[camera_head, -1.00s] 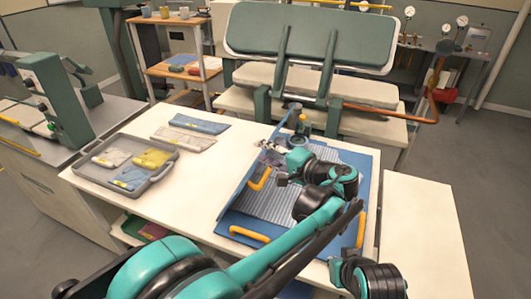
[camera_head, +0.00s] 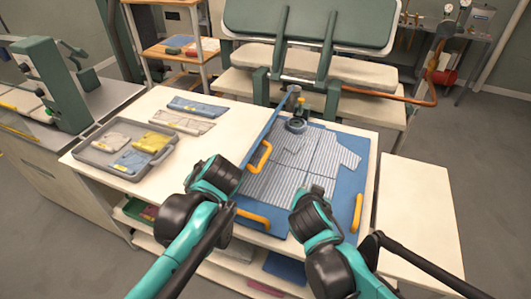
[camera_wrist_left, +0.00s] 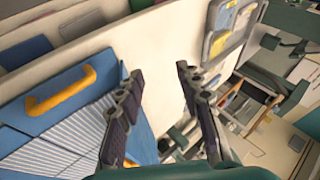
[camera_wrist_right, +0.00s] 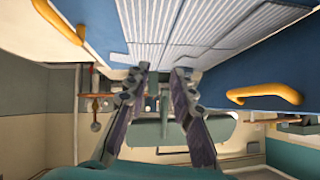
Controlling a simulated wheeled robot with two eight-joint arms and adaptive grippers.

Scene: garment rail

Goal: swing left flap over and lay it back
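The blue folding board (camera_head: 332,222) lies on the white table with a grey striped garment (camera_head: 285,180) spread over it. Its left flap (camera_head: 271,132) has a yellow handle (camera_head: 261,157) and looks tilted up; its exact angle is unclear. One garment sleeve reaches right. My left gripper (camera_wrist_left: 159,70) is open and empty, left of the board's front corner; a yellow handle (camera_wrist_left: 62,90) shows left of its fingers. My right gripper (camera_wrist_right: 160,70) is open and empty over the board's front right part. Both sets of fingertips are hard to make out in the head view.
A front handle (camera_head: 252,220) and a right handle (camera_head: 357,213) stand out from the board. A grey tray (camera_head: 88,157) with folded cloths sits at left, near flat garments (camera_head: 183,127). A press (camera_head: 310,25) stands behind. The table at right (camera_head: 420,210) is clear.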

